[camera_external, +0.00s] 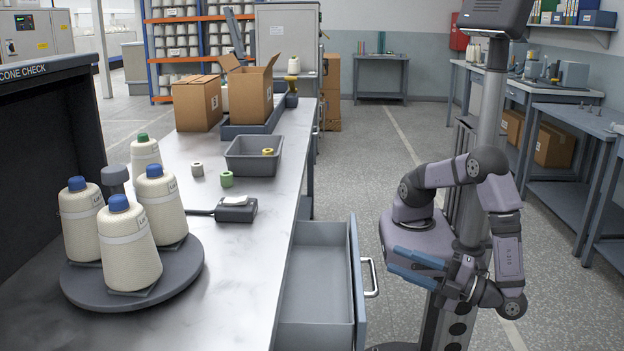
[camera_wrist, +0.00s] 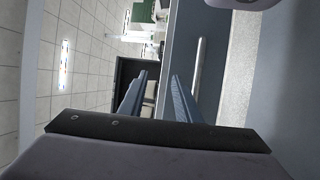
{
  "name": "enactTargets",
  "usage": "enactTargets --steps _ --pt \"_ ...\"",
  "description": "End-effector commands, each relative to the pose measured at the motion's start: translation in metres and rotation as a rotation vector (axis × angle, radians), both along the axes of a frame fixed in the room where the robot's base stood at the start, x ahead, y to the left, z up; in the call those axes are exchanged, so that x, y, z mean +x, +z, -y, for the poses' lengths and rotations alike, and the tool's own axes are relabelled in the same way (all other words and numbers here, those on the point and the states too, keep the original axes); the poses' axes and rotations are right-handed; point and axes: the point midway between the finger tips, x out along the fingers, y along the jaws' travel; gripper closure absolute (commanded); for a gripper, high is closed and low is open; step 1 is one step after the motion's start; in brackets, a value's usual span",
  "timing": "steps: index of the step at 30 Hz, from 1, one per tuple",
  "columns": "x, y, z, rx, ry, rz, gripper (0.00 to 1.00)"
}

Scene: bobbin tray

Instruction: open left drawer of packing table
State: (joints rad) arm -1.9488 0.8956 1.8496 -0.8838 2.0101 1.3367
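The packing table (camera_external: 262,207) has a grey drawer (camera_external: 316,258) pulled well out on its right side, and its inside looks empty. The drawer's blue front carries a pale bar handle (camera_external: 373,277). My gripper (camera_external: 392,259) is just right of and slightly above the handle, with its blue fingers pointing left. The fingers are apart with nothing seen between them. In the wrist view, my gripper (camera_wrist: 160,78) also shows its two fingers spread. A pale bar that looks like the handle (camera_wrist: 197,68) lies outside the right finger.
A turntable (camera_external: 185,282) with several thread cones stands at the table's near left. Workbenches (camera_external: 560,112) stand at right. The floor (camera_external: 360,150) behind my arm is clear.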

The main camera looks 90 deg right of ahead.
Motion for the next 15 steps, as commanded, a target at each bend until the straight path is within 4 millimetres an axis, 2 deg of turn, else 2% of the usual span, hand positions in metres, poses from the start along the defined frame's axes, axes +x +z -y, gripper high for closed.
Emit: enactTargets --steps 5,8,15 --pt "0.012 0.026 0.003 0.002 -0.042 -0.001 0.7" --pt "0.024 0.051 0.008 0.008 -0.089 -0.003 0.7" --pt "0.064 0.13 0.025 0.04 -0.242 -0.01 0.7"
